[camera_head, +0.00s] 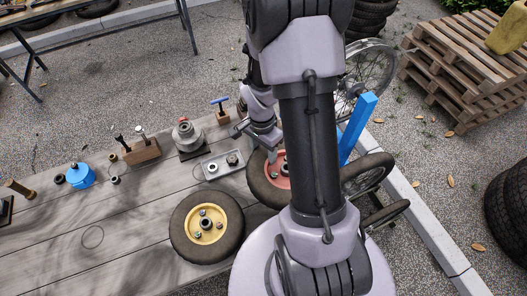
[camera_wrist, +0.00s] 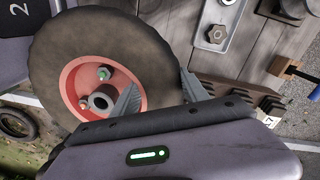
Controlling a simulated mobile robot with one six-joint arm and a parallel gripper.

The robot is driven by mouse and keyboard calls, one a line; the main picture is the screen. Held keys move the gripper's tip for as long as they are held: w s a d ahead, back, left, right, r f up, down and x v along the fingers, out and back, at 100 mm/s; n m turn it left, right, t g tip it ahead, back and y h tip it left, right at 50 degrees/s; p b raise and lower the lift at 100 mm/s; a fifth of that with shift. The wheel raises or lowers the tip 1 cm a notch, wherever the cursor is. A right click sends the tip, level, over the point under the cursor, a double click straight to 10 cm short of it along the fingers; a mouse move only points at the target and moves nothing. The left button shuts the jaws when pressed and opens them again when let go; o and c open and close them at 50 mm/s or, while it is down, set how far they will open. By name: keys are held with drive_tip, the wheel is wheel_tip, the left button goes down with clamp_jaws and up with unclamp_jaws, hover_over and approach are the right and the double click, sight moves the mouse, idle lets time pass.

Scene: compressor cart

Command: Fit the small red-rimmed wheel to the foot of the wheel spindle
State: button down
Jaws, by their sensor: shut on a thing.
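The small red-rimmed wheel (camera_head: 260,188) lies at the right end of the plank bench, partly hidden behind my arm. In the head view my gripper (camera_head: 270,150) is at the wheel's far edge. I cannot tell whether the wheel is lifted. I cannot make out the wheel spindle for certain; a blue post (camera_head: 357,130) stands right of my arm.
A yellow-rimmed wheel (camera_head: 206,222) lies close to the left. A grey plate with nuts (camera_head: 208,170), a grey metal part (camera_head: 186,136), a wooden tool block (camera_head: 141,151) and a blue-handled tool (camera_head: 220,108) stand behind. Pallets (camera_head: 465,60) and stacked tyres (camera_head: 508,205) are at the right.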

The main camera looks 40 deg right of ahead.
drive_tip(key=shift+f+b, duration=0.45)
